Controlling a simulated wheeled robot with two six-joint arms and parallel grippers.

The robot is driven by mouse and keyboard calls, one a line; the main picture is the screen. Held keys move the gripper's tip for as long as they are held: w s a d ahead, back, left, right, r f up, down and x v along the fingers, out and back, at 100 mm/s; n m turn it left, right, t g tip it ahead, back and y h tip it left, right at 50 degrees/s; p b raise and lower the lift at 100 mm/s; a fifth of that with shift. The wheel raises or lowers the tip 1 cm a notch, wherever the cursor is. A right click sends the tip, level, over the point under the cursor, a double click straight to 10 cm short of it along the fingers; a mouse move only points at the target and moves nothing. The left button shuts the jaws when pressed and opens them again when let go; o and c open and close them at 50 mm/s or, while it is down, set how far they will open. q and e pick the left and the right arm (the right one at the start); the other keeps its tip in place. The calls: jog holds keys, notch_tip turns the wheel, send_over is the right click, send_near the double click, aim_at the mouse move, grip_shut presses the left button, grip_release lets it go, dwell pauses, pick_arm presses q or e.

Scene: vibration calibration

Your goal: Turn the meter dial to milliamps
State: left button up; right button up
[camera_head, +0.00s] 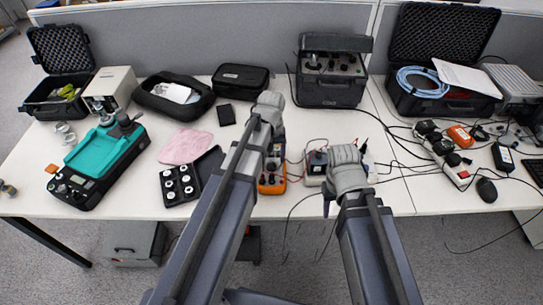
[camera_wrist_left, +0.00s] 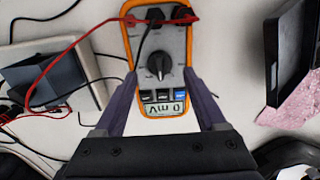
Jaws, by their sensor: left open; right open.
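The orange-cased meter (camera_head: 271,184) lies on the table below my left arm, partly covered by it. In the left wrist view the meter (camera_wrist_left: 186,50) appears upside down, with a dark round dial (camera_wrist_left: 159,66) in the middle of its grey face. Its display (camera_wrist_left: 160,109) appears to read 0 mV. Red and black leads plug in at its far end. My left gripper (camera_wrist_left: 160,80) is open, its fingers spread on either side of the meter around the dial, apart from it. My right gripper (camera_head: 343,172) is open to the right, its fingertips mostly hidden.
A small device with leads (camera_head: 316,163) sits between the grippers. A black tray of round parts (camera_head: 181,185) and a pink cloth (camera_head: 184,147) lie to the left. A black case (camera_head: 330,90) stands behind. Cables cross the table on the right.

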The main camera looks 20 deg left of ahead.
aim_at(272, 165)
pick_arm(q)
notch_tip(272, 165, up, 6)
jog(key=p, duration=0.4)
jog(key=shift+f+p, duration=0.15)
jog(key=shift+p, duration=0.2)
jog(key=shift+f, duration=0.1)
jog(key=shift+s+d+f, duration=0.15)
jog(key=shift+s+d, duration=0.05)
jog(key=shift+s, duration=0.45)
jog(key=shift+w+f+b, duration=0.1)
jog(key=shift+f+b, duration=0.25)
jog(key=shift+b, duration=0.25)
notch_tip(272, 165, down, 7)
jog(key=b, duration=0.7)
